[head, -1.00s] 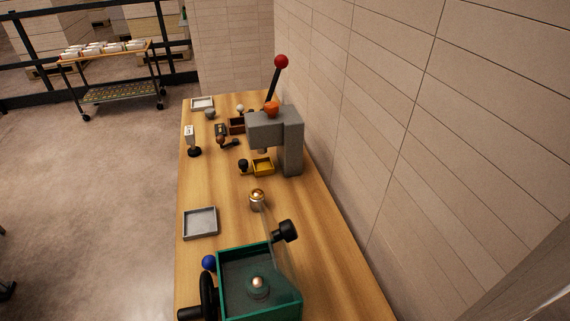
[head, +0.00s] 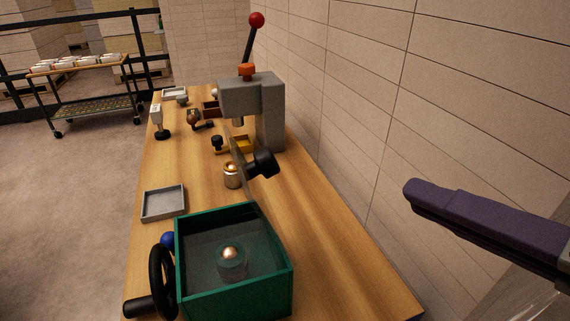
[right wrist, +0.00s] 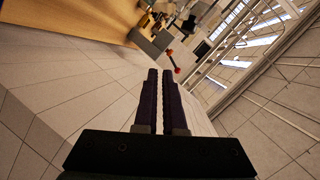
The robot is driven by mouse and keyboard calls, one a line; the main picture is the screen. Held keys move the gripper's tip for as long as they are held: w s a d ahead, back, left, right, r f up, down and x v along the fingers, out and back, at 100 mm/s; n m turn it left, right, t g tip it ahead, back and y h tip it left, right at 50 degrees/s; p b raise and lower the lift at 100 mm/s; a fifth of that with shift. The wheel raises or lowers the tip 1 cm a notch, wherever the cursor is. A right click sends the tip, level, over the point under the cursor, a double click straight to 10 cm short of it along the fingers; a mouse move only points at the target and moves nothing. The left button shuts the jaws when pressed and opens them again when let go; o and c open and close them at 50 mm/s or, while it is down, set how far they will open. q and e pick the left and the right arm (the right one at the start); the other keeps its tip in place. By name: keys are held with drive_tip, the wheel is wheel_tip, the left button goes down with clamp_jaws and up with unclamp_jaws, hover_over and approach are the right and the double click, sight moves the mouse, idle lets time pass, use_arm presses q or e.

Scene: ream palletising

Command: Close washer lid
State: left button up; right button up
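The washer (head: 237,298) is an open-topped green box at the near end of the wooden bench. A copper-topped piece (head: 230,256) sits inside it. Its thin clear lid (head: 241,181) stands raised at the box's far edge, seen nearly edge-on, with a black knob (head: 262,163) on it. My right gripper (head: 411,191) has dark purple fingers and is in the air right of the bench, apart from the lid and knob. In the right wrist view its fingers (right wrist: 159,74) lie close together with nothing seen between them. My left gripper is not in view.
A black handwheel (head: 161,283) and a blue ball (head: 167,240) are at the washer's left side. A grey tray (head: 163,203), a copper-topped jar (head: 232,177) and a grey press (head: 268,110) stand beyond. A tiled wall (head: 440,120) runs along the bench's right side.

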drive_tip(key=shift+w+a+f+m+t+y+b, duration=0.1)
drive_tip(key=shift+a+f+m+t+y+b, duration=0.05)
drive_tip(key=shift+f+m+t+y+b, duration=0.35)
clamp_jaws()
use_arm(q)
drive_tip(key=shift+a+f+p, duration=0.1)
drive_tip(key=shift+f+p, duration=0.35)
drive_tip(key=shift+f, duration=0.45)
use_arm(e)
drive_tip(key=w+a+m, duration=0.1)
drive_tip(key=w+a, duration=0.6)
drive_tip(key=a, duration=0.1)
drive_tip(key=shift+w+a+f+t+y, duration=0.2)
drive_tip(key=shift+w+a+t+y, duration=0.1)
drive_tip(key=shift+w+y, duration=0.1)
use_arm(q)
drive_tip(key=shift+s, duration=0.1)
